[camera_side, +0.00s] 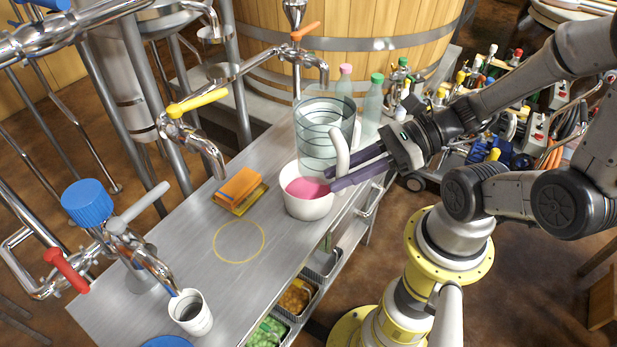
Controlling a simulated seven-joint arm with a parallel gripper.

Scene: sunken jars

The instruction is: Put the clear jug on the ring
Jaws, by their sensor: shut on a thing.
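The clear jug (317,142) is a transparent cylinder with dark rings and a pale handle on its right side. My gripper (333,180) comes in from the right with its two purple fingers at the handle, shut on the jug. The jug appears upright, just above or partly in a white bowl (308,209) with pink contents; I cannot tell which. The ring (239,242) is a thin yellow circle on the grey metal table, left of and nearer than the bowl. Nothing stands on it.
An orange and yellow sponge stack (240,190) lies behind the ring. A white cup (190,312) with dark liquid stands at the front left. Taps (190,130) overhang the table's left side. Two bottles (373,98) stand at the back. Table (190,250) around the ring is clear.

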